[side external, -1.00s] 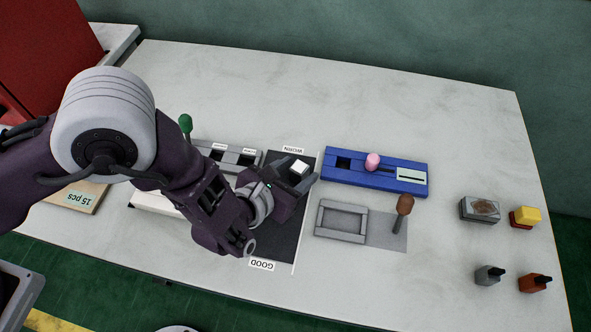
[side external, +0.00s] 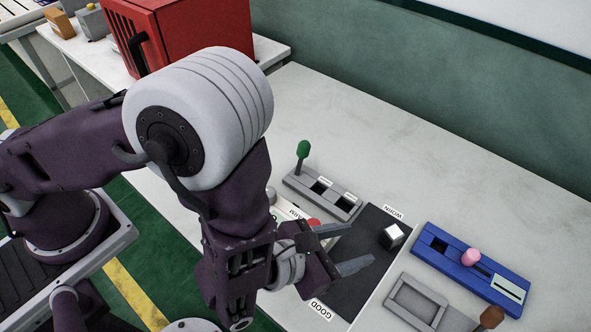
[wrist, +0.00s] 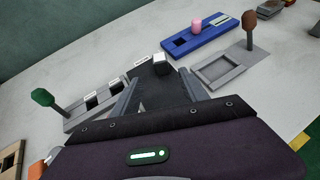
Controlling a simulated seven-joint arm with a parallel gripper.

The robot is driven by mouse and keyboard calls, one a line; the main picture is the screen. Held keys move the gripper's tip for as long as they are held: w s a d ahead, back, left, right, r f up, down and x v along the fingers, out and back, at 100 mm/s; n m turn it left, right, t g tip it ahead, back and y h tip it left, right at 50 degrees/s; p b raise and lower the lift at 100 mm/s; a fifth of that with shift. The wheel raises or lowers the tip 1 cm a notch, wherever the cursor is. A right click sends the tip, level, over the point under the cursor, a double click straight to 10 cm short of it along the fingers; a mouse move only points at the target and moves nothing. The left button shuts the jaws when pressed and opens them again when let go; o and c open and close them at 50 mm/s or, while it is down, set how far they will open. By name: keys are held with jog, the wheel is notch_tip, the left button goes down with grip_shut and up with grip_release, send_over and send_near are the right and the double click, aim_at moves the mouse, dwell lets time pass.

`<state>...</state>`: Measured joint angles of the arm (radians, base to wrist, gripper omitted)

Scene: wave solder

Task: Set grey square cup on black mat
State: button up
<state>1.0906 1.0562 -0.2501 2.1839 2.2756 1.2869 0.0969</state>
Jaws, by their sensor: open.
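The grey square cup (side external: 393,236) is a small block with a bright top. It sits upright on the black mat (side external: 373,220), close to the mat's right edge and nearer the WORN label than the GOOD label. My gripper (side external: 360,246) is open and empty, its fingers pointing toward the cup with the cup beyond their tips. In the wrist view, the cup (wrist: 159,64) stands past the fingertips (wrist: 161,76), on the far part of the mat (wrist: 156,92), with a visible gap.
A blue fixture (side external: 450,255) with a pink knob (side external: 471,257) and a grey tray (side external: 415,302) lie right of the mat. A grey fixture (side external: 310,190) with a green-knobbed lever (side external: 303,150) stands left. A red cabinet (side external: 195,35) is behind. The back of the table is clear.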

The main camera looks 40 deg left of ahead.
jog(key=w+a+r+n+t+y, duration=0.2)
jog(key=w+a+r+n+y, duration=0.45)
jog(key=a+r, duration=0.45)
jog(key=s+a+r+n+g+y, duration=0.2)
jog(key=a+r+n, duration=0.15)
jog(key=a, duration=0.35)
jog(key=s+a+r+n+g+y, duration=0.1)
jog(key=a+r+n+y, duration=0.1)
jog(key=a+n, duration=0.35)
jog(key=s+a+r+n+g+y, duration=0.2)
jog(key=a+r+n, duration=0.15)
jog(key=a, duration=0.45)
jog(key=s+a+n+g+h, duration=0.2)
jog(key=s+a+n+g, duration=0.3)
jog(key=s+n, duration=0.7)
jog(key=s+d+r+n+t+h, duration=0.2)
jog(key=s+d+r+n+h, duration=0.2)
jog(key=n, duration=0.5)
jog(key=d+r+h, duration=0.1)
jog(key=d+h, duration=0.1)
jog(key=d, duration=0.1)
jog(key=shift+s+d+r+n, duration=0.2)
jog(key=shift+d+n, duration=0.1)
jog(key=shift+d, duration=0.1)
